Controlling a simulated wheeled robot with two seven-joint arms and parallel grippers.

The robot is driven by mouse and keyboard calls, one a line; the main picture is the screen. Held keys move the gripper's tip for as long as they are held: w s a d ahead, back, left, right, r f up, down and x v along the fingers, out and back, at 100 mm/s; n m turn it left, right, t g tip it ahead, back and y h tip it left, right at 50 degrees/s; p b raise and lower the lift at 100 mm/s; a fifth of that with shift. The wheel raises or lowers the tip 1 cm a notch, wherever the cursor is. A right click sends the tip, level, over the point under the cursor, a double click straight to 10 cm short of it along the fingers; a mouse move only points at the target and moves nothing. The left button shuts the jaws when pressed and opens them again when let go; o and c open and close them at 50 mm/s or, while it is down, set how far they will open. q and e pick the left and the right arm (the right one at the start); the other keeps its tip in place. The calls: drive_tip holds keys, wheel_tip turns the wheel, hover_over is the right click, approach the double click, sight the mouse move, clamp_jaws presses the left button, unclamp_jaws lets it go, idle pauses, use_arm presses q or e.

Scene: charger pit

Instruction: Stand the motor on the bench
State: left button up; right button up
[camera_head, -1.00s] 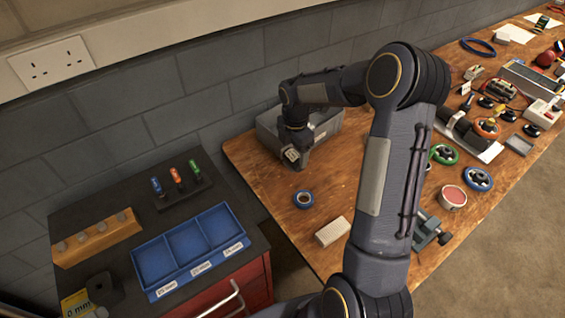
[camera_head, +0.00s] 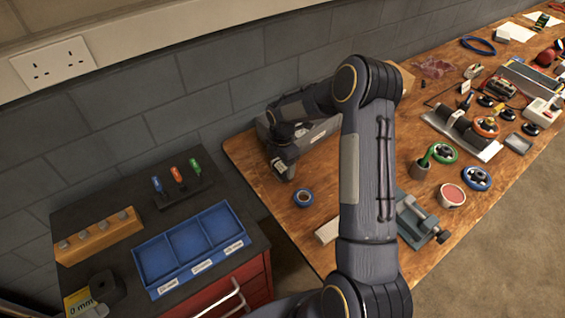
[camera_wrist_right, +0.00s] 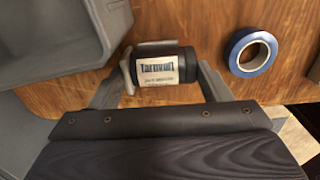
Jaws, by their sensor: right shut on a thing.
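The motor (camera_wrist_right: 165,68) is a short black cylinder with a white printed label. In the right wrist view it lies across between my right gripper's two fingers, with a finger at each end. In the head view my right gripper (camera_head: 283,172) is over the left part of the wooden bench (camera_head: 262,188), in front of the grey bin. The motor is small there and mostly hidden by the gripper. I cannot tell whether it touches the bench top. My left gripper is not in view.
The grey bin (camera_head: 318,134) stands behind the gripper against the wall. A blue tape roll (camera_head: 303,198) lies close by on the right. A pale block (camera_head: 327,231) and a vise (camera_head: 420,220) are nearer the front. Bare wood lies left of the tape roll.

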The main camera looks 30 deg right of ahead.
sight(283, 166)
drive_tip(key=o, duration=1.2)
drive_tip(key=shift+f, duration=0.15)
drive_tip(key=s+a+r+m+t, duration=0.1)
drive_tip(key=s+r+m, duration=0.1)
drive_tip(key=r, duration=0.7)
drive_tip(key=s+r+m, duration=0.2)
drive_tip(key=s+r, duration=0.1)
drive_tip(key=r, duration=0.6)
drive_tip(key=shift+s+a+r+m+t+y, duration=0.7)
drive_tip(key=shift+s+a+m, duration=1.05)
drive_tip(key=shift+s+m, duration=1.65)
drive_tip(key=shift+s+a+r+m+t+y, duration=0.7)
drive_tip(key=shift+s+a+m, duration=1.3)
drive_tip(key=shift+s, duration=2.65)
drive_tip(key=shift+s+a+r+m+t+y, duration=0.7)
drive_tip(key=shift+s+a+m, duration=0.85)
drive_tip(key=shift+s+m, duration=1.9)
drive_tip(key=shift+s+n, duration=0.55)
